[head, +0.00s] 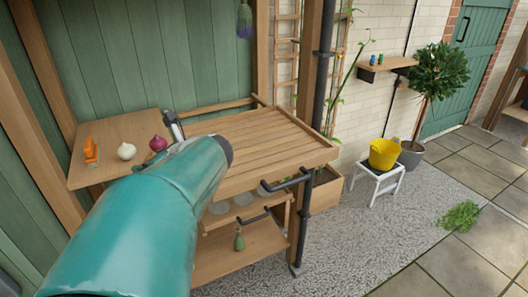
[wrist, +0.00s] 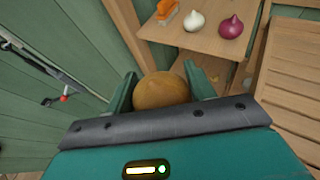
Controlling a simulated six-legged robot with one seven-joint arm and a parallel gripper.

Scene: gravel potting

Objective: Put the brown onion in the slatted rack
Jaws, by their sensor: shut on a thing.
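My gripper (wrist: 160,86) is shut on the brown onion (wrist: 162,92), which sits between its two green fingers in the wrist view. The onion is held in front of and below the edge of a wooden side shelf in that view. In the head view my teal arm hides the gripper and the onion. The slatted rack (head: 262,140) is a wooden slatted surface on the bench, right of my arm. Its slats also show at the right edge of the wrist view (wrist: 290,97). The part of the rack that I see is empty.
The side shelf (head: 92,172) holds an orange object (head: 91,150), a white onion (head: 126,151) and a red onion (head: 158,143). A dark pipe (head: 320,80) and wooden post stand behind the rack's right end. A yellow bucket (head: 383,153) sits on a white stool farther right.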

